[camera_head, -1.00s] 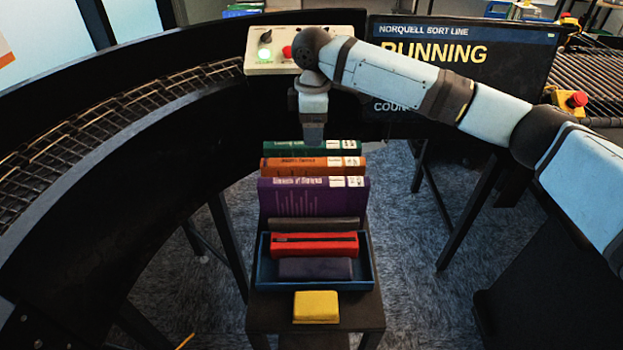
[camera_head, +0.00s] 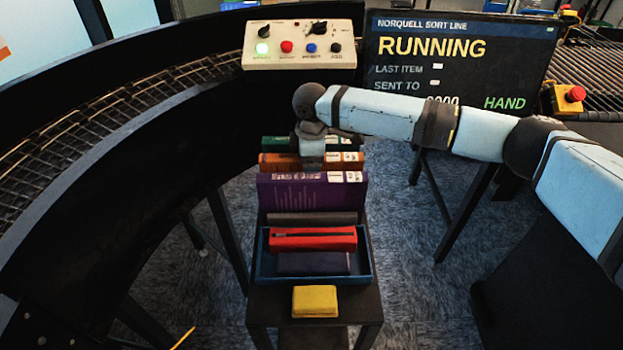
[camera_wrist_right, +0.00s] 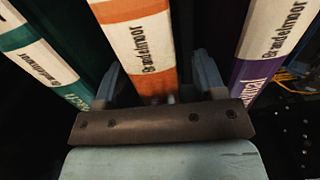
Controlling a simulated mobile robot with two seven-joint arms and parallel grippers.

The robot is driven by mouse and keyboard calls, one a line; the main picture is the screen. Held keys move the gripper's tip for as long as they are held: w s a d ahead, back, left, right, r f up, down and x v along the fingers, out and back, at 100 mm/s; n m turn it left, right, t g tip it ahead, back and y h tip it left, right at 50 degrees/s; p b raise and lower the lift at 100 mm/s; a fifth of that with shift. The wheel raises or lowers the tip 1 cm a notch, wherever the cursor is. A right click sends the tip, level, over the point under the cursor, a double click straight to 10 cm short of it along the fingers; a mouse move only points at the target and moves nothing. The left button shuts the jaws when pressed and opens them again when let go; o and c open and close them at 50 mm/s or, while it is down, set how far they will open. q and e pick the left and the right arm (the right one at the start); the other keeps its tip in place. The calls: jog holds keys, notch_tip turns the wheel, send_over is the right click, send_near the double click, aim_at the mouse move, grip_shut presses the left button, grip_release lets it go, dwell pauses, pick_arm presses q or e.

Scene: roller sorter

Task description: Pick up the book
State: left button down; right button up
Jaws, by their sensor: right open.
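Three books stand upright in a row on a small dark table: a green book (camera_head: 345,143) at the back, an orange book (camera_head: 277,161) in the middle and a purple book (camera_head: 312,195) in front. My right gripper (camera_head: 312,158) points down over the orange book. In the right wrist view the open fingers (camera_wrist_right: 158,82) lie on either side of the orange book (camera_wrist_right: 138,32), with the green book (camera_wrist_right: 38,58) to the left and the purple book (camera_wrist_right: 262,45) to the right. I cannot tell whether the fingers touch it. My left gripper is out of view.
A blue tray (camera_head: 364,264) holding a red item (camera_head: 313,239) and a dark item sits in front of the books. A yellow block (camera_head: 314,301) lies nearest. A curved conveyor (camera_head: 95,125) runs along the left. A control panel (camera_head: 299,47) and display (camera_head: 455,60) stand behind.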

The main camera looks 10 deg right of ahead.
jog(key=shift+c, duration=0.2)
grip_shut()
jog(key=shift+w+r, duration=0.1)
jog(key=shift+r, duration=0.15)
notch_tip(320, 180, up, 20)
jog(key=b, duration=0.1)
jog(key=shift+f, duration=0.15)
dwell(0.5)
